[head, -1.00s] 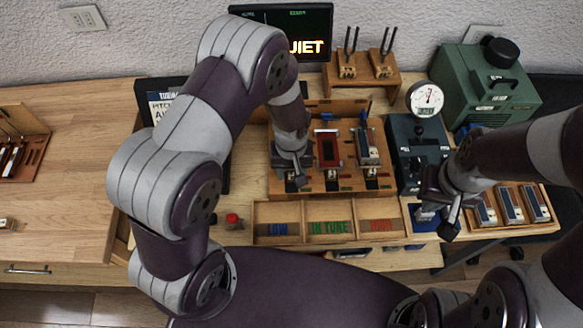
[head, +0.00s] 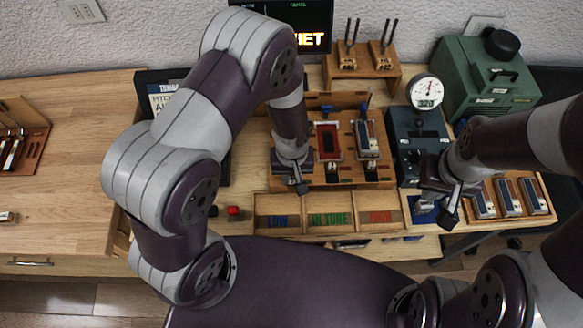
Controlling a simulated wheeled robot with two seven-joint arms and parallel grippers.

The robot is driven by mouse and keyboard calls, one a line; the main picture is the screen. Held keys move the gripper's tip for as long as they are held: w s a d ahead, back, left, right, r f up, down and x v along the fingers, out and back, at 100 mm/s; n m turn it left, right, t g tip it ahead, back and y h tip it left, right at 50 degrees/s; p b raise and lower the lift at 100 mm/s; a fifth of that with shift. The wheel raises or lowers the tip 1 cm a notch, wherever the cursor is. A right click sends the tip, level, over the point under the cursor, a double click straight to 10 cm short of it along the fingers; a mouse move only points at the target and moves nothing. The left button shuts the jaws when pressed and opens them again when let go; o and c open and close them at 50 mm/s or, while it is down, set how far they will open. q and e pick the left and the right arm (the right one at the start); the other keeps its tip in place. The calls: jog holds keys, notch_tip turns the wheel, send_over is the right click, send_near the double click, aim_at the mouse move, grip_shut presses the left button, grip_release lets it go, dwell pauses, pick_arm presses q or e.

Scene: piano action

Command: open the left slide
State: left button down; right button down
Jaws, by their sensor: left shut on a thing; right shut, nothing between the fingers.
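The wooden fixture (head: 345,182) stands on the bench with slides side by side. A red-framed slide (head: 328,141) is in the middle and a grey slide (head: 367,138) with a blue knob is at the right. My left gripper (head: 298,184) is at the fixture's left station, low over its front part. It is shut on the left slide, which my gripper and forearm mostly hide. The exact grip point cannot be seen. My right gripper (head: 446,212) is shut and empty, in front of the dark blue gauge device (head: 417,150).
A wooden tray (head: 305,229) marked LOW and IN TUNE lies in front of the fixture. A red button (head: 234,211) is left of it. Tuning forks (head: 361,68) stand behind, a green machine (head: 485,80) at back right. Several blocks (head: 507,198) sit in a tray at right.

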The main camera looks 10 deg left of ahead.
pick_arm(q)
jog(key=c, duration=1.1)
grip_release()
jog(key=shift+s, duration=0.15)
jog(key=shift+o, duration=0.5)
jog(key=shift+s+d, duration=0.1)
jog(key=shift+r, duration=0.15)
jog(key=shift+r, duration=0.35)
notch_tip(320, 180, up, 12)
jog(key=b, duration=0.1)
jog(key=shift+f, duration=0.1)
